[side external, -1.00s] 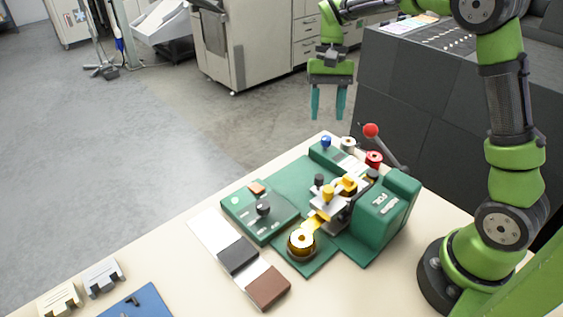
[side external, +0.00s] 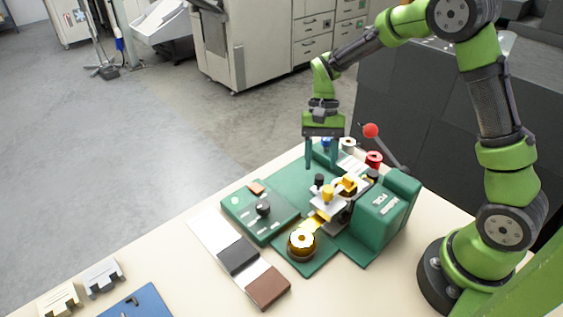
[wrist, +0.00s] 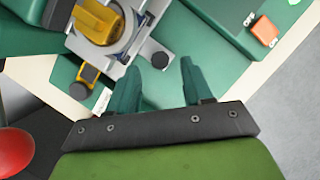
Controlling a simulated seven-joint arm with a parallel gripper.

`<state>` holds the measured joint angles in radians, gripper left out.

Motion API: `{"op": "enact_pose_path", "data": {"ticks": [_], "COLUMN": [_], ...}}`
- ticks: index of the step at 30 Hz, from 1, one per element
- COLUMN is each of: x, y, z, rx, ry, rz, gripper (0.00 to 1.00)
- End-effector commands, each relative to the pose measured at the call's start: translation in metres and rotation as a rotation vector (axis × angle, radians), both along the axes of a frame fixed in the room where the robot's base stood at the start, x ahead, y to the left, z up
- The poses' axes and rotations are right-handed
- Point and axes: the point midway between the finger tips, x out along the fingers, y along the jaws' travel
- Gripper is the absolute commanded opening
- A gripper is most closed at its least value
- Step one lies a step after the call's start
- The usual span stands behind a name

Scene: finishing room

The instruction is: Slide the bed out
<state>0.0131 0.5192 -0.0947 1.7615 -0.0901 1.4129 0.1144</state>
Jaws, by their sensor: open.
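The green foil machine (side external: 381,213) stands on the cream table. Its silver bed (side external: 324,210), with yellow parts and a black knob (side external: 319,179) on it, sits at the machine's middle, in front of the tall housing. My gripper (side external: 322,165) is open and empty, fingers pointing down over the machine's back part, behind the bed. In the wrist view my gripper (wrist: 160,66) shows nothing between its fingers. Whether a finger touches the machine cannot be told.
A red-ball lever (side external: 371,130) stands up behind the machine. A blue knob (side external: 326,142) and a red spool (side external: 374,159) are near my gripper. Sample strips (side external: 238,257) lie front left.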

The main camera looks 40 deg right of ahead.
Motion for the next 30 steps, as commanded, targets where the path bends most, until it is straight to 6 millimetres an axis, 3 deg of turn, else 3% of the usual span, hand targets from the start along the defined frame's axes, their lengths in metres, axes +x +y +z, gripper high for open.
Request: {"op": "enact_pose_path", "data": {"ticks": [6,18,27,30], "x": [-0.008,-0.009,-0.009,-0.009], "y": [0.007,0.009,0.009,0.009], "z": [-0.025,-0.031,-0.031,-0.031], "rx": [0.0,0.001,0.001,0.001], "ry": [0.002,-0.001,-0.001,-0.001], "rz": [-0.001,0.0,0.0,0.0], "gripper": [0.5,0.49,0.03,0.0]}}
